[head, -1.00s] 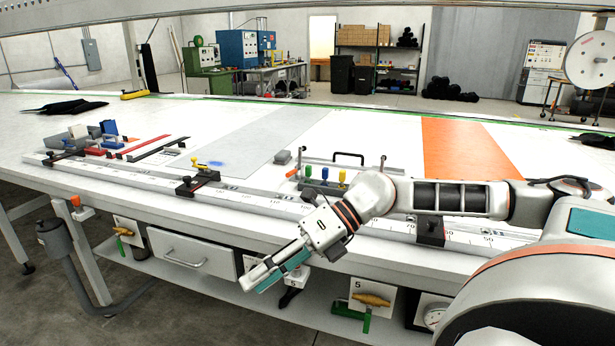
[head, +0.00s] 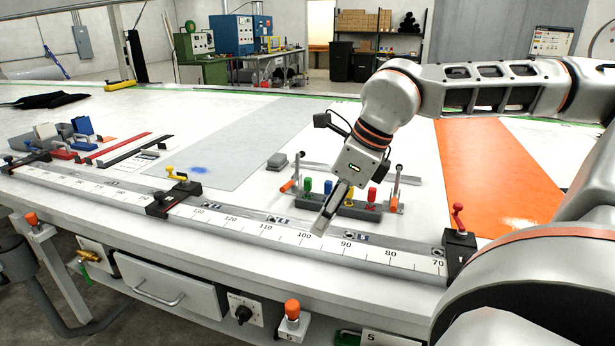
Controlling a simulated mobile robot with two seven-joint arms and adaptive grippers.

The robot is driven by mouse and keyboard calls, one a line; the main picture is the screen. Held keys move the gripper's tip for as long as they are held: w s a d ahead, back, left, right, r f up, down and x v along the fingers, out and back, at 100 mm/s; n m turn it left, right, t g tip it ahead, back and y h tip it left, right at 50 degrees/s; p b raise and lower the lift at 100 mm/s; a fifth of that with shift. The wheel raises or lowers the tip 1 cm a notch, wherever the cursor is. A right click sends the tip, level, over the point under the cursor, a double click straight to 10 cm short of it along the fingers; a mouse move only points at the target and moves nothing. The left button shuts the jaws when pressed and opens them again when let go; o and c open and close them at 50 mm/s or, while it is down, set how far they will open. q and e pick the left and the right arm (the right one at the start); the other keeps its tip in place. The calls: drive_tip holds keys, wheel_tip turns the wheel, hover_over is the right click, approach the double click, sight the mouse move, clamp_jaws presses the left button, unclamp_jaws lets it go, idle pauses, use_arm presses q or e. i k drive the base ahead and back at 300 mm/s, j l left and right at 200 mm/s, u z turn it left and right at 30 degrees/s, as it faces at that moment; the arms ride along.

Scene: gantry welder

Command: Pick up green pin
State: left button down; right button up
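The green pin (head: 308,185) stands upright at the left end of a dark grey holder block (head: 376,211) on the table, behind the ruler rail. A blue pin (head: 328,187), a yellow pin (head: 349,192) and a red pin (head: 372,193) stand in the same block. My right gripper (head: 323,226) points down and to the left in front of the block, partly covering it. Its fingertips are near the rail, to the right of the green pin and closer to me. Its fingers show nearly side-on, so their opening is unclear. My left gripper is out of view.
Toggle clamps with orange handles flank the block; one handle (head: 394,204) is at the right. The ruler rail (head: 270,229) runs along the front, with a yellow-handled stop (head: 172,198) and a red-handled stop (head: 459,246). The grey strip (head: 240,150) is clear.

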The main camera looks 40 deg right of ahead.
sight(308, 181)
drive_tip(key=i+l, duration=0.3)
drive_tip(key=l, duration=0.15)
drive_tip(key=i+l, duration=0.3)
drive_tip(key=l, duration=0.1)
